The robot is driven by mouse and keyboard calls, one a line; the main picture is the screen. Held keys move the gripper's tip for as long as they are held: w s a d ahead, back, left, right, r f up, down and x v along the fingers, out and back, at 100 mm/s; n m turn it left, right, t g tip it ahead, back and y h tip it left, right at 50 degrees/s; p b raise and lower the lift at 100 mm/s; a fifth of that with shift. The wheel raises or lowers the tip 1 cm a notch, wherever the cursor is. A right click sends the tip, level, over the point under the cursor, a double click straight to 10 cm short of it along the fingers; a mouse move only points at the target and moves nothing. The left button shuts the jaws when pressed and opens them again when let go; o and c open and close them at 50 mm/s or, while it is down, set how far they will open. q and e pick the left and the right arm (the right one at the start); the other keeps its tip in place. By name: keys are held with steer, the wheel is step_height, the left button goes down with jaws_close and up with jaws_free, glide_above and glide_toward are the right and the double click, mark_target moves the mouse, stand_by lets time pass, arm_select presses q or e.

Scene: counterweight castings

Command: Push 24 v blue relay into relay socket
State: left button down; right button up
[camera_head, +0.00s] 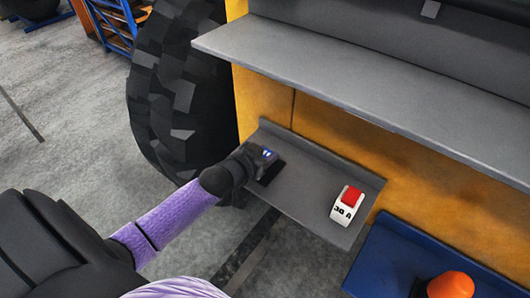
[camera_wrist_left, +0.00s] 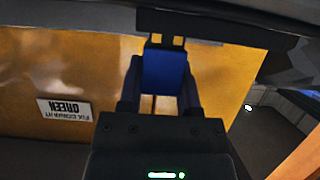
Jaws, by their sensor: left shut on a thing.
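The blue relay (camera_wrist_left: 165,72) sits between the two fingers of my left gripper (camera_wrist_left: 160,90), which is shut on it. In the head view only a small blue patch of the relay (camera_head: 267,153) shows at the gripper's tip. My left gripper (camera_head: 262,160) is low over the left part of the grey shelf. A black socket-like block (camera_head: 271,173) lies just by the fingertips, partly hidden by them. In the wrist view a dark notched piece (camera_wrist_left: 165,42) adjoins the relay's far end; I cannot tell whether the relay is seated in it. My right gripper is not in view.
A white block with a red top (camera_head: 347,205), marked 30 A, stands on the right of the small grey shelf (camera_head: 305,190). A larger grey ledge (camera_head: 330,75) overhangs behind. A black tyre (camera_head: 175,95) is at left. A blue tray (camera_head: 400,262) holds an orange object (camera_head: 451,285).

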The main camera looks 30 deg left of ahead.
arm_select(q)
steer(key=shift+f, duration=0.4)
steer(key=shift+c, duration=1)
jaws_free()
steer(key=shift+s+r, duration=0.1)
steer(key=v, duration=0.9)
steer(key=shift+s, duration=0.3)
steer(key=shift+r, duration=0.1)
